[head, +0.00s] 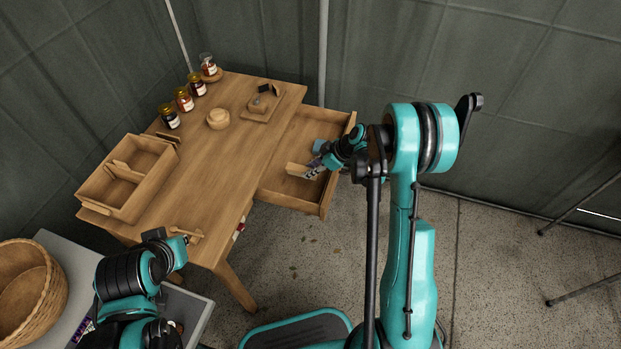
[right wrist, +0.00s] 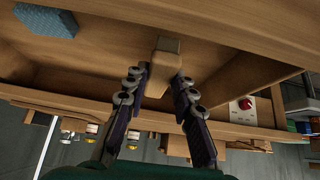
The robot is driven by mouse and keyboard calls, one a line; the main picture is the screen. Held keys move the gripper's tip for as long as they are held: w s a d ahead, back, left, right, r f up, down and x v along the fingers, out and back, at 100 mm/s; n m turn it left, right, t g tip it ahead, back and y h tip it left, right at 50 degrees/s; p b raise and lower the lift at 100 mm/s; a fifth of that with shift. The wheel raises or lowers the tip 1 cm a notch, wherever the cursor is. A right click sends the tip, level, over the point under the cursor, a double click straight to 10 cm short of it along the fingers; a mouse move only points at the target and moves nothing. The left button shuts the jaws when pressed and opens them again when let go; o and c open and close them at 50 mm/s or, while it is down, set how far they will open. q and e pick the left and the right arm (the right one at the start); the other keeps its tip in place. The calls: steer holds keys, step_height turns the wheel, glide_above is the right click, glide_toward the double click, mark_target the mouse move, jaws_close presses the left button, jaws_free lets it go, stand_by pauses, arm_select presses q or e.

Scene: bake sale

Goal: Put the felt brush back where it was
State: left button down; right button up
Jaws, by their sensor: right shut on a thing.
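My right gripper (head: 314,168) reaches down into the open drawer (head: 324,207) on the table's right side. In the right wrist view, its two dark fingers (right wrist: 160,95) are shut on a pale wooden block (right wrist: 166,50). This looks like the felt brush, but no felt face shows, and the fingers hide part of it. I cannot tell whether it touches the drawer floor. A blue block (right wrist: 45,20) lies in the drawer, apart from the fingers; it also shows in the head view (head: 318,145). My left gripper (head: 170,240) is by the table's near edge, its fingers unclear.
The wooden table (head: 205,165) carries several jars (head: 184,100), a round wooden piece (head: 218,119) and a divided box (head: 150,193). A wicker basket (head: 28,285) stands at the lower left.

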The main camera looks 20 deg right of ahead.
step_height(320, 180, down, 4)
steer(key=shift+r+b, duration=0.2)
steer(key=shift+b, duration=0.5)
steer(key=shift+r, duration=0.1)
steer(key=o, duration=1)
